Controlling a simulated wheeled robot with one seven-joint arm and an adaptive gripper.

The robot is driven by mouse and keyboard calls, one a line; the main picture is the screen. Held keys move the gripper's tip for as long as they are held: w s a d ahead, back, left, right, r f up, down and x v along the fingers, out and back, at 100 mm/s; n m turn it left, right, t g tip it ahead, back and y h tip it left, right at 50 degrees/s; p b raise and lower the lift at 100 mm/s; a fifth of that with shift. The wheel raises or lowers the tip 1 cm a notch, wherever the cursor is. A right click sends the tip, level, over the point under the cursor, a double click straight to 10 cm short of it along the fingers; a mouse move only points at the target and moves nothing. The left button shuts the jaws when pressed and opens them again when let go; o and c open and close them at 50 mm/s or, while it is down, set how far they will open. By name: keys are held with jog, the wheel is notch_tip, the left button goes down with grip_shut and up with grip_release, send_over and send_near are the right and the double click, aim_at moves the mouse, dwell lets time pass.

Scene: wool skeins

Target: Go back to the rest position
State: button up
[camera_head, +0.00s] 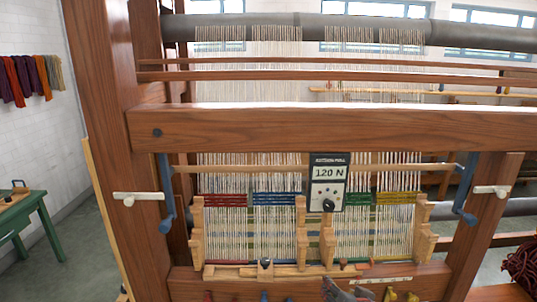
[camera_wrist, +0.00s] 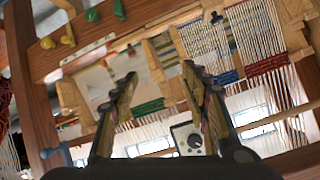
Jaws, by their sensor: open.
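My gripper (camera_wrist: 159,72) shows in the wrist view with its two fingers spread apart. It is open, and nothing lies between the fingertips. Behind the fingers are the wooden loom (camera_head: 320,130) and its warp threads. A dark grey shape at the bottom edge of the head view is cut off, and I cannot tell whether it is part of my arm. The tension meter (camera_head: 328,181) on the loom reads 120 N, and it also shows in the wrist view (camera_wrist: 187,139), partly behind a finger.
Red, blue, green and yellow bands (camera_head: 224,200) cross the warp. Colored pegs (camera_wrist: 68,39) line a loom beam. Skeins (camera_head: 28,78) hang on the left wall above a green table (camera_head: 25,208). A dark red skein pile (camera_head: 522,265) is at lower right.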

jog(key=s+f+n+g, duration=0.1)
jog(key=s+n+g, duration=0.4)
jog(key=s, duration=1.3)
jog(key=v, duration=0.7)
jog(key=shift+s+f+m+g, duration=0.25)
jog(key=shift+s+m+g, duration=0.15)
jog(key=shift+a, duration=0.15)
